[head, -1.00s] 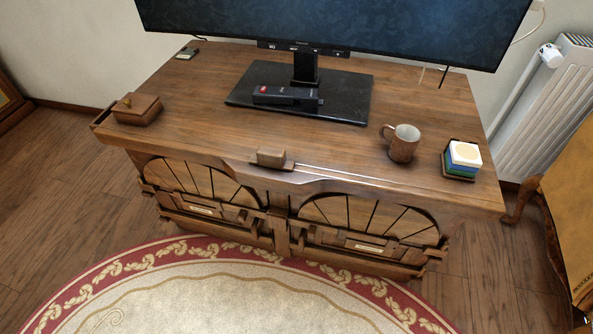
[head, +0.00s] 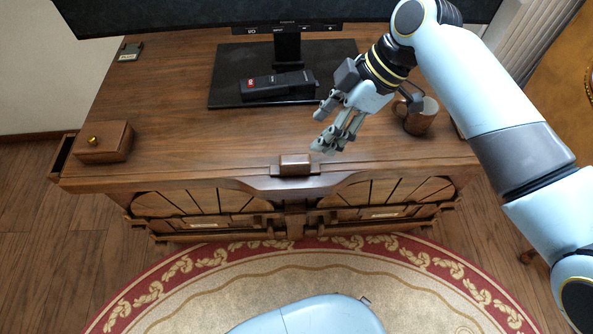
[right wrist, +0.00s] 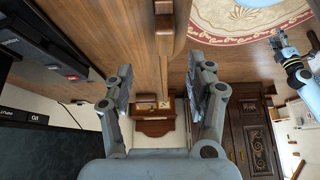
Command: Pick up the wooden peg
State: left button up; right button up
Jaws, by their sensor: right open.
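The wooden peg (head: 295,164) is a small brown block at the middle of the front edge of the wooden cabinet top (head: 190,130). It sits on a slightly wider wooden base. In the right wrist view, a wooden block (right wrist: 164,24) at the top centre appears to be the peg. My right gripper (head: 323,128) is above the top, right of the peg and farther back, apart from it. Its fingers are spread and empty, also in the right wrist view (right wrist: 163,95). My left gripper (right wrist: 281,42) shows small in the right wrist view; its jaws are unclear.
A black remote-like object (head: 277,85) lies on the monitor's stand base (head: 225,82) behind. A mug (head: 420,120) is partly hidden behind my right wrist. A lidded wooden box (head: 104,143) stands at left. The top left of the peg is clear.

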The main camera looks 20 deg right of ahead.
aim_at(296, 158)
jog(key=b+x, duration=0.1)
jog(key=x, duration=0.3)
jog(key=shift+w+a+f, duration=0.1)
jog(key=shift+a+f, duration=0.1)
jog(key=shift+a, duration=0.05)
jog(key=shift+a+f, duration=0.3)
jog(key=shift+f, duration=0.2)
jog(key=x, duration=0.1)
jog(key=b+x, duration=0.1)
jog(key=x, duration=0.3)
jog(key=shift+s+b, duration=0.3)
pick_arm(q)
jog(key=f, duration=0.2)
jog(key=shift+s+f, duration=0.35)
jog(key=shift+s, duration=0.05)
pick_arm(e)
jog(key=shift+r, duration=0.1)
grip_shut()
